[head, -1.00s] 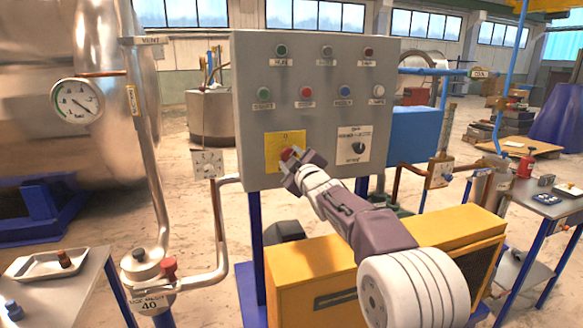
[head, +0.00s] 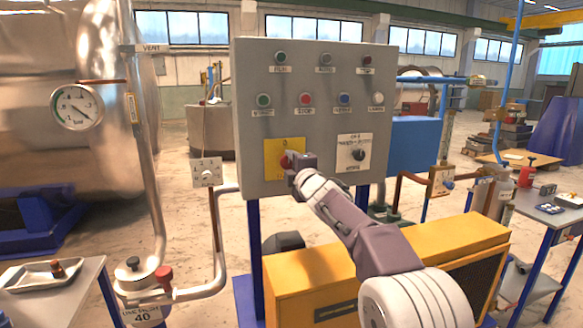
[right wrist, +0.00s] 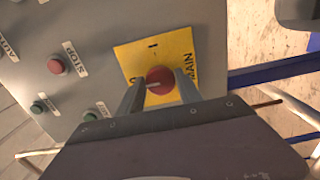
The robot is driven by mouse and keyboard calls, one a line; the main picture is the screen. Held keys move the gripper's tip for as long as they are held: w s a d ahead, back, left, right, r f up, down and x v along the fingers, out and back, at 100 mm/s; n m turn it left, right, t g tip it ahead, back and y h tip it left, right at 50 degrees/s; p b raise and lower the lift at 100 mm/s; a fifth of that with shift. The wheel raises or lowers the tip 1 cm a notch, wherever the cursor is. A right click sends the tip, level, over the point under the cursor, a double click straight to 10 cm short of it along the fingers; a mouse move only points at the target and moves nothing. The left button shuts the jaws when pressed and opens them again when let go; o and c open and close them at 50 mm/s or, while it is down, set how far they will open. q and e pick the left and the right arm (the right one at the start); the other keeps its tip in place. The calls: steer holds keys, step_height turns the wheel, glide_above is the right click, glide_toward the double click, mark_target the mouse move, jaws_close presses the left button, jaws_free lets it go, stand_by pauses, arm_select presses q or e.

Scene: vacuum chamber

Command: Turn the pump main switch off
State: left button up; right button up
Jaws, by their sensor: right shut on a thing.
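The pump main switch is a red round knob (head: 286,161) on a yellow plate (head: 271,148), low on the grey control panel. In the right wrist view the knob (right wrist: 160,80) sits on the yellow plate (right wrist: 140,54) marked "MAIN". The white line on the knob points left in that view, towards the mark that looks like "0"; the "I" mark is at the plate's upper edge. My right gripper (head: 290,163) is shut on the knob, one finger on each side (right wrist: 160,88). My left gripper is not in view.
The grey panel (head: 225,120) carries several buttons and a black selector (head: 358,154) just right of the main switch. A yellow cabinet (head: 300,285) stands below my right arm. Pipes and a pressure gauge (head: 76,107) are at left; a side table (head: 545,205) is at right.

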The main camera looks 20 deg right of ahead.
steer(key=shift+f, duration=0.15)
stand_by(0.4)
steer(key=o, duration=1.4)
steer(key=shift+c, duration=0.2)
steer(key=shift+s, duration=0.15)
steer(key=s+b, duration=0.2)
steer(key=s, duration=0.7)
steer(key=shift+d, duration=0.15)
